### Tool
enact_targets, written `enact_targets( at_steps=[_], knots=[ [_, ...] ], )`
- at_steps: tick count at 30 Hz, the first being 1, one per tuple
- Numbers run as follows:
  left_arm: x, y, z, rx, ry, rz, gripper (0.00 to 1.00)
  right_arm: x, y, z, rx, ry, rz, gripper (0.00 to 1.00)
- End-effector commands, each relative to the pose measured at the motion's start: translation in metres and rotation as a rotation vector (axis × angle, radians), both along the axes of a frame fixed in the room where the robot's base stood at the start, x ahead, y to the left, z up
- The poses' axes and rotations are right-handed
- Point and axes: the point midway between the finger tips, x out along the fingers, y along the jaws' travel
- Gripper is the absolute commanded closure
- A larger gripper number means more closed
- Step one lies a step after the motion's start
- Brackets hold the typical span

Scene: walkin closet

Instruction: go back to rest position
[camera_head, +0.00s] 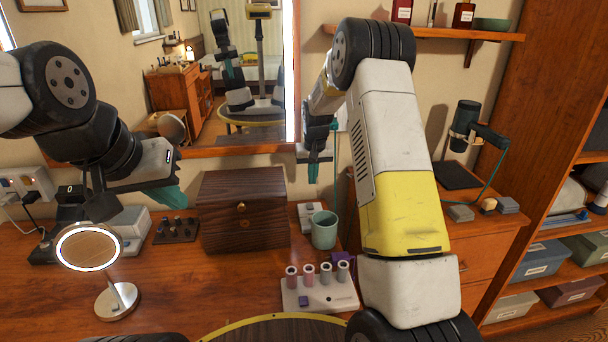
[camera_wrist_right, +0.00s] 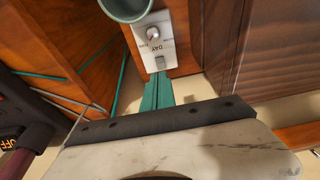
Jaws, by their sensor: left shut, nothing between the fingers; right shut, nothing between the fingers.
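My left gripper (camera_head: 170,196) reaches in from the left over the desk, its teal fingers shut and empty. It is just above the dark tray (camera_head: 176,231) and left of the dark wooden box (camera_head: 243,222). My right gripper (camera_head: 314,172) points down near the back wall, above the teal cup (camera_head: 324,231), with its fingers shut and empty. In the right wrist view its teal fingers (camera_wrist_right: 158,92) are closed together close to the white dial box (camera_wrist_right: 152,38) in the picture. I cannot tell whether they touch it.
A lit round mirror (camera_head: 89,247) stands at the left of the desk. A white rack with several cylinders (camera_head: 320,295) is at the front.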

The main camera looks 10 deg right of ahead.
Motion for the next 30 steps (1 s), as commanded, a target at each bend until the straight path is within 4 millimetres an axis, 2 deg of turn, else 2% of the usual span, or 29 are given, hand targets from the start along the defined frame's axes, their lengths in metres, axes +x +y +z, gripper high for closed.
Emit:
enact_targets(
  at_steps=[8, 11, 14, 18, 21, 24, 30],
  knots=[
    [0.000, 0.000, 0.000, 0.000, 0.000, 0.000, 1.00, -0.001, 0.000, 0.004, 0.002, -0.003, -0.001, 1.00],
    [0.000, 0.000, 0.000, 0.000, 0.000, 0.000, 1.00, -0.009, -0.001, 0.023, 0.012, -0.015, -0.002, 1.00],
    [0.000, 0.000, 0.000, 0.000, 0.000, 0.000, 1.00, -0.027, -0.002, 0.056, 0.031, -0.036, -0.004, 1.00],
    [0.000, 0.000, 0.000, 0.000, 0.000, 0.000, 1.00, -0.067, -0.003, 0.110, 0.062, -0.072, -0.002, 1.00],
    [0.000, 0.000, 0.000, 0.000, 0.000, 0.000, 1.00, -0.099, -0.003, 0.142, 0.082, -0.098, 0.002, 1.00],
    [0.000, 0.000, 0.000, 0.000, 0.000, 0.000, 1.00, -0.133, -0.002, 0.170, 0.102, -0.124, 0.008, 1.00],
    [0.000, 0.000, 0.000, 0.000, 0.000, 0.000, 1.00, -0.207, 0.000, 0.210, 0.133, -0.178, 0.025, 1.00]
  ],
)
